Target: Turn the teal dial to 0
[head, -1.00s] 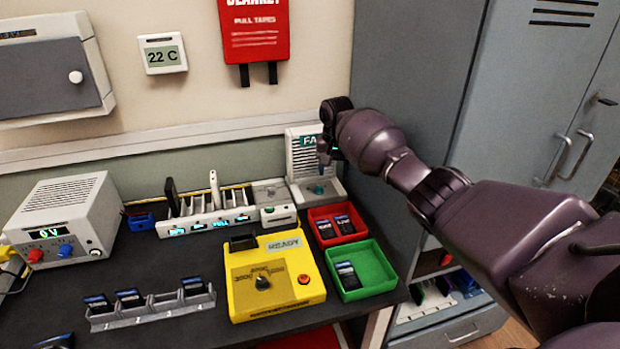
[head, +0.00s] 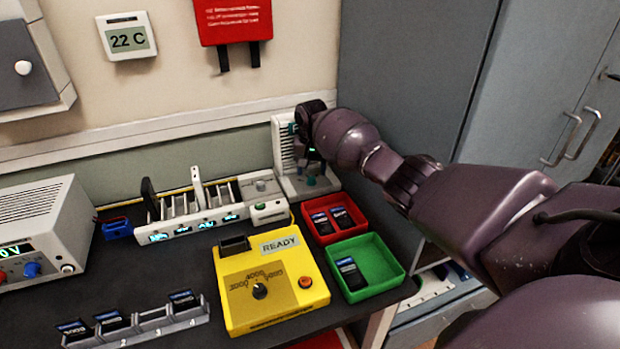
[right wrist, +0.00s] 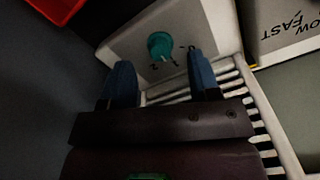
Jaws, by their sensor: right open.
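The teal dial (head: 310,181) sits on the base of the white slatted fan unit (head: 285,145) at the back right of the bench. In the right wrist view the dial (right wrist: 160,45) shows just beyond my fingertips, with small printed marks beside it, among them a 1 and a 2. I cannot tell exactly where it points. My right gripper (right wrist: 162,78) is open and empty, its blue fingers apart on either side of the dial's line and not visibly touching it. In the head view my right gripper (head: 311,158) hangs just above the dial. My left gripper is not in view.
A red tray (head: 352,232) and a green tray (head: 385,285) hold dark phones in front of the fan unit. A yellow tester (head: 240,318) reads READY. A white charging rack (head: 185,232) and a box with another knob (head: 262,186) stand left of the fan unit.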

